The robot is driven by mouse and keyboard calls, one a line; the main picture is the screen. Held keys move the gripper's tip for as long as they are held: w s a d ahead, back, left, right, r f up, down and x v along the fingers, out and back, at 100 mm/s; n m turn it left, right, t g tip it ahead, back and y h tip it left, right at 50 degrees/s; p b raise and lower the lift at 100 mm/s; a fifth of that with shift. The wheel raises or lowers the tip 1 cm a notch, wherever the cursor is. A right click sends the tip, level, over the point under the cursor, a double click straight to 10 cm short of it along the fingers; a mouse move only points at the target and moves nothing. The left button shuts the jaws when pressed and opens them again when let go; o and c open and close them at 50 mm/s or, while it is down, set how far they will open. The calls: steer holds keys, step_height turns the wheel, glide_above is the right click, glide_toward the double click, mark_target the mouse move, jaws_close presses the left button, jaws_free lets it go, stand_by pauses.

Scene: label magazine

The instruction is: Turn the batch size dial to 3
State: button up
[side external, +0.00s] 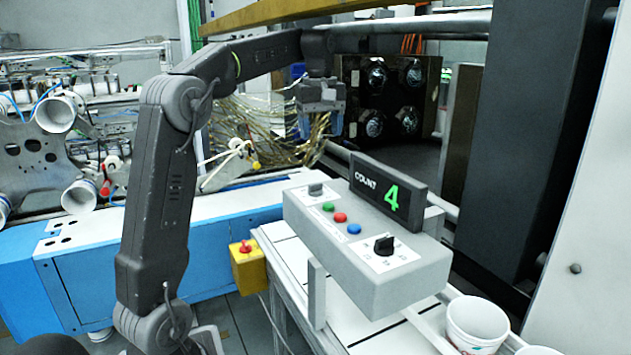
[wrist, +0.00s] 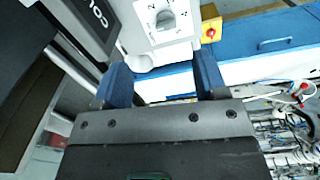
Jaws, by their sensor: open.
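The batch size dial (side external: 384,245) is a black knob on a white numbered plate, on top of a grey control box (side external: 400,285). A black display (side external: 388,188) on the box reads COUNT and a green 4. My gripper (side external: 321,128) hangs above and behind the box, with its blue fingers apart. In the wrist view my gripper (wrist: 163,62) is open and empty, clear of the dial.
Green, red (side external: 340,218) and blue buttons and a small grey switch (side external: 316,188) sit left of the dial. The display stands up close behind the dial. White cups (side external: 477,322) stand at the lower right. A yellow box with a red button (side external: 247,262) is left of the control box.

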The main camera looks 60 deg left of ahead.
mark_target(315, 188)
steer(key=shift+n, duration=0.8)
steer(key=a+f, duration=0.1)
steer(key=f, duration=0.3)
steer(key=a+f, duration=0.1)
steer(key=f, duration=0.4)
steer(key=a+f, duration=0.1)
steer(key=f, duration=0.4)
steer(key=shift+w+a, duration=0.15)
steer(key=shift+w, duration=0.05)
steer(key=c, duration=0.9)
